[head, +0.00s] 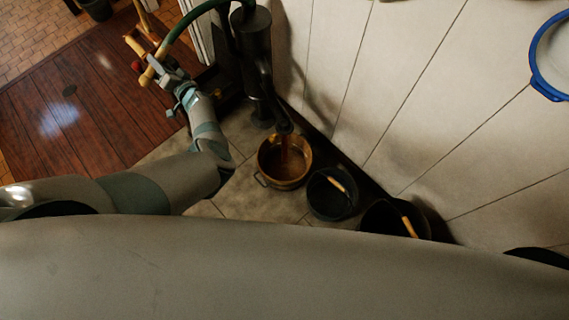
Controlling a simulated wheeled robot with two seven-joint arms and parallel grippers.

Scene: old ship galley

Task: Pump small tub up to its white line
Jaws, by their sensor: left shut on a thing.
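A black pump (252,35) stands against the pale wall, with a curved green lever (190,17) reaching left to a wooden grip (147,76). My left gripper (157,70) is shut on the pump's handle by this wooden grip. A small brass-coloured tub (264,172) stands upright on the tiles under the spout (284,127). A brownish vertical streak shows between spout and tub; I cannot tell whether it is flowing water or a reflection. The inside looks brown, and I cannot make out a white line or the level. My right gripper is not in view.
Two black buckets with wooden-gripped handles, a nearer one (318,204) and another (372,217), stand right of the tub along the wall. A blue-rimmed round thing (537,80) is at the upper right. Dark red planks (70,130) lie left. My own grey body hides the bottom.

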